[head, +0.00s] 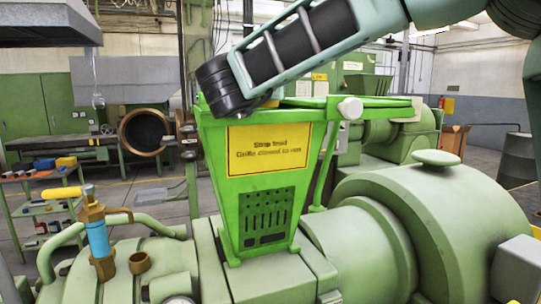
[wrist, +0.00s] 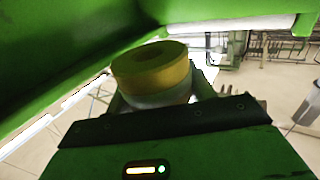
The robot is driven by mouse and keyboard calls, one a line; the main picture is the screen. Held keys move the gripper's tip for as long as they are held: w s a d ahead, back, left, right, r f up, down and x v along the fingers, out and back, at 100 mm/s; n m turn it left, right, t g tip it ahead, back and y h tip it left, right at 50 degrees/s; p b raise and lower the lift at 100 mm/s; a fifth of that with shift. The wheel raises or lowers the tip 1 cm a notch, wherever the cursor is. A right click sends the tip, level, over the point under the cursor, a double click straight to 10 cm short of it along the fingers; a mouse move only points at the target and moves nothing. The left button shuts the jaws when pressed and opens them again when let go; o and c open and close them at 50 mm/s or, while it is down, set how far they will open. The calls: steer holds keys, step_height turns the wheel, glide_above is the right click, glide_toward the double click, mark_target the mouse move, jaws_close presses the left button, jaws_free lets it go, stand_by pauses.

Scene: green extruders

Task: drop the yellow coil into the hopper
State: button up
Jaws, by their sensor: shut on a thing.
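The yellow coil (wrist: 150,68) is a thick ring, seen in the wrist view between the fingers of my gripper (wrist: 155,99), which is shut on it. The green hopper (head: 262,185) stands in the middle of the head view, with a yellow sign on its front and a slotted panel below. My dark wrist reaches over the hopper's upper left rim in the head view. Green surfaces, apparently of the hopper, lie close above and left of the coil in the wrist view.
A white-ended bar (head: 350,108) sits at the hopper's right upper edge. Green extruder housing (head: 415,225) fills the right. A brass and blue valve (head: 97,232) with a yellow handle stands at the left. A shelf cart (head: 35,205) stands behind it.

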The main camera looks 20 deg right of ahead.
steer(key=o, duration=1.1)
step_height(320, 180, up, 10)
steer(key=shift+b, duration=0.7)
steer(key=shift+s, duration=0.1)
